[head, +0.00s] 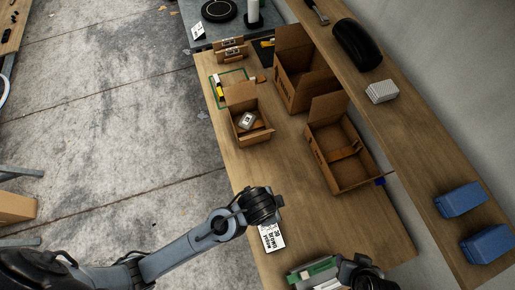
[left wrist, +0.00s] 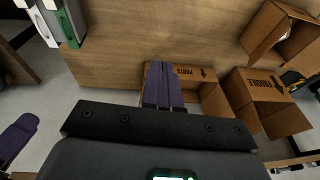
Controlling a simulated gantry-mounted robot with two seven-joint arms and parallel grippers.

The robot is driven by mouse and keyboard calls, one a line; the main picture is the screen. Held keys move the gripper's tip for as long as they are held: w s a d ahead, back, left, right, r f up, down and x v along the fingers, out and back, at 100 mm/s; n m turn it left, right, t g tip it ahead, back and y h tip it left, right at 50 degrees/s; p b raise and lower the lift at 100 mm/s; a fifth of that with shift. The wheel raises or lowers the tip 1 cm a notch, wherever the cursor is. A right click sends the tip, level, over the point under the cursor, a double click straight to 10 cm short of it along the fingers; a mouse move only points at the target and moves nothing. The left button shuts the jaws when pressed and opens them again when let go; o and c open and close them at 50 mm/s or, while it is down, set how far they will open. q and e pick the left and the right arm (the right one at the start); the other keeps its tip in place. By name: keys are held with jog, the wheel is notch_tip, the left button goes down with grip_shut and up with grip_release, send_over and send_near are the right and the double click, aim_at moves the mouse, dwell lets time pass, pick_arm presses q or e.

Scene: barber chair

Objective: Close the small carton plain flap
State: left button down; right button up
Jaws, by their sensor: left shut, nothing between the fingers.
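The small carton (head: 240,98) stands open near the left edge of the table in the head view, with a small pale item (head: 247,120) inside. One flap stands up at its back and another leans outward at its front. My left arm (head: 262,205) ends a little below it in the picture, apart from it; its fingers are hidden there. In the left wrist view my left gripper (left wrist: 163,70) is shut and empty. Its fingers overlap a carton marked PARTS (left wrist: 182,72); I cannot tell whether they touch it. My right gripper's fingers do not show.
A taller open carton (head: 293,90) and a low open carton (head: 340,160) stand right of the small one. A printed card (head: 273,238) and a green-and-white item (head: 312,270) lie nearer. Blue boxes (head: 460,200) sit on the shelf at right. Bare wood lies between.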

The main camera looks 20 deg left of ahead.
pick_arm(q)
jog(key=w+d+f+m+y+b, duration=0.1)
jog(key=w+d+f+m+b, duration=0.1)
jog(key=d+f+m+b, duration=0.45)
jog(key=m+t+y+b, duration=0.9)
jog(key=m+y+b, duration=0.1)
jog(key=m+y, duration=0.15)
send_near(257, 135)
notch_tip(257, 135, down, 3)
jog(key=a, duration=0.2)
jog(key=shift+w+a+r, duration=1.15)
jog(key=shift+w+a, duration=0.1)
jog(key=shift+w, duration=0.1)
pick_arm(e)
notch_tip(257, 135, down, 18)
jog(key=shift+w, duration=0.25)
